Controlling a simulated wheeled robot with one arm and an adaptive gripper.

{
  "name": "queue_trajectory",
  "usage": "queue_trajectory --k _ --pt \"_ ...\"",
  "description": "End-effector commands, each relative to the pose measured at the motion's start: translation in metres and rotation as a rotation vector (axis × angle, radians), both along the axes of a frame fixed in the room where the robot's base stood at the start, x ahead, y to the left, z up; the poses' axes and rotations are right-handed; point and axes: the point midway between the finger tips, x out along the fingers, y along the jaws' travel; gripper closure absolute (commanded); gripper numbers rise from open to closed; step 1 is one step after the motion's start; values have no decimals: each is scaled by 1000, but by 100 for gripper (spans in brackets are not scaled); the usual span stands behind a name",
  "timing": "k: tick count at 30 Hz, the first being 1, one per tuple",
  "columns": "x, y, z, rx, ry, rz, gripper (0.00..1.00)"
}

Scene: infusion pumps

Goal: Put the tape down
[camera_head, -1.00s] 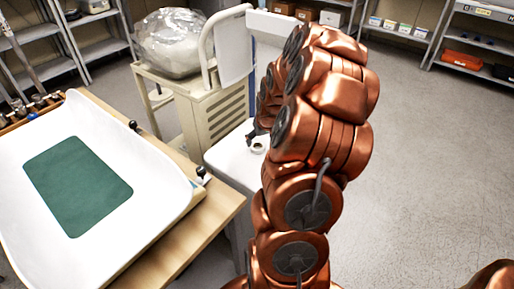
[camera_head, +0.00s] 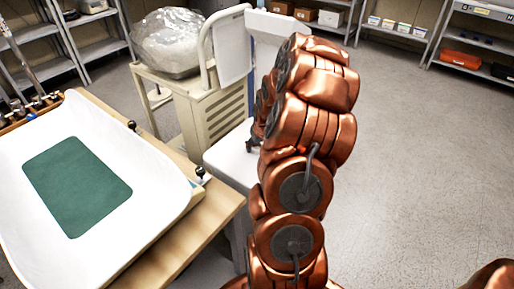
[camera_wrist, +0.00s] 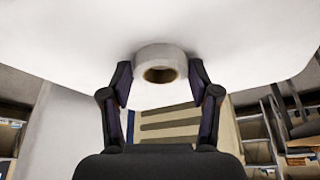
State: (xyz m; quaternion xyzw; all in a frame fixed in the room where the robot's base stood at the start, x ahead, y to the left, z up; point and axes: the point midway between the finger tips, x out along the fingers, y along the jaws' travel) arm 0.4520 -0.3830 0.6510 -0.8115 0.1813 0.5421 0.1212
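The tape is a white roll (camera_wrist: 160,66) with a brown core, seen in the wrist view against a white surface (camera_wrist: 225,30). It lies between and just beyond the fingertips of my gripper (camera_wrist: 160,78). The fingers stand apart, one on each side of the roll, with narrow gaps showing; I see no clear grip on it. In the head view my gripper (camera_head: 250,146) is low at the white stand top (camera_head: 226,160), partly behind my arm. The tape cannot be made out there.
A beige cart (camera_head: 212,105) with a bagged clear bundle (camera_head: 172,42) stands behind the white top. At left is a wooden table (camera_head: 190,222) with a white tray (camera_head: 150,190) and green mat (camera_head: 77,186). Open floor lies at right.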

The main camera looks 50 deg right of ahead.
Motion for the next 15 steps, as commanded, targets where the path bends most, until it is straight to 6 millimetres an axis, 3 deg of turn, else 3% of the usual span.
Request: queue_trajectory --k 1,12,15 --pt "0 0 0 0 0 0 48" --pt "0 0 0 0 0 0 84" --pt "0 0 0 0 0 0 85"
